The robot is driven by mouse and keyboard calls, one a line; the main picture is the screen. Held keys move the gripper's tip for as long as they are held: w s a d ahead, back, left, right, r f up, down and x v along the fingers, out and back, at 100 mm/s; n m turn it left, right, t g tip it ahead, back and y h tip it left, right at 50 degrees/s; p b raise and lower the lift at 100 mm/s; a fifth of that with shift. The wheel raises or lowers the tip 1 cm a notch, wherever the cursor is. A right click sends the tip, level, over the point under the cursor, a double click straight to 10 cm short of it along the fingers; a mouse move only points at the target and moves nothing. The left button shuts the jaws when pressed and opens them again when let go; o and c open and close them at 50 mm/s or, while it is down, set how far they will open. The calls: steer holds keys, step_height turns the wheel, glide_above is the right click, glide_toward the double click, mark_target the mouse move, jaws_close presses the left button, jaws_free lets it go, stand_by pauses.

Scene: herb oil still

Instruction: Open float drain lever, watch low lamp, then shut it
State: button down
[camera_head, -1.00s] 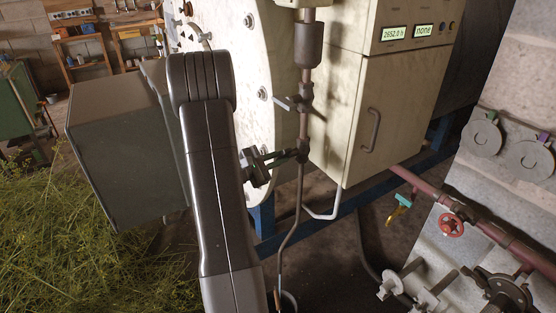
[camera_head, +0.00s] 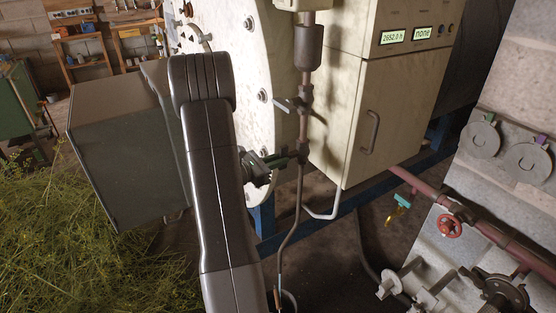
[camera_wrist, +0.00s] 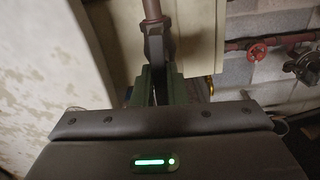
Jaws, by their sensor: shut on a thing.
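My gripper (camera_head: 284,159) reaches from the left to the lower valve (camera_head: 303,152) on the thin vertical pipe, beside the pale round vessel. Its green fingers are shut on the short lever there, which I take for the float drain lever; the fingers mostly hide it. In the wrist view my gripper (camera_wrist: 157,84) has a dark lever (camera_wrist: 155,92) between its fingers, below the brown pipe. I cannot tell from the lever whether the valve is open.
A cream cabinet (camera_head: 345,125) stands close right of the pipe. A red-wheeled valve (camera_head: 450,225) and reddish pipe are farther right. Cut herbs (camera_head: 80,240) fill the lower left.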

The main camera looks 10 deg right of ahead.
steer(key=c, duration=1.5)
jaws_free()
steer(key=shift+o, duration=0.2)
steer(key=b+v, duration=0.2)
steer(key=v, duration=1.1)
steer(key=shift+a, duration=0.4)
steer(key=shift+s, duration=0.1)
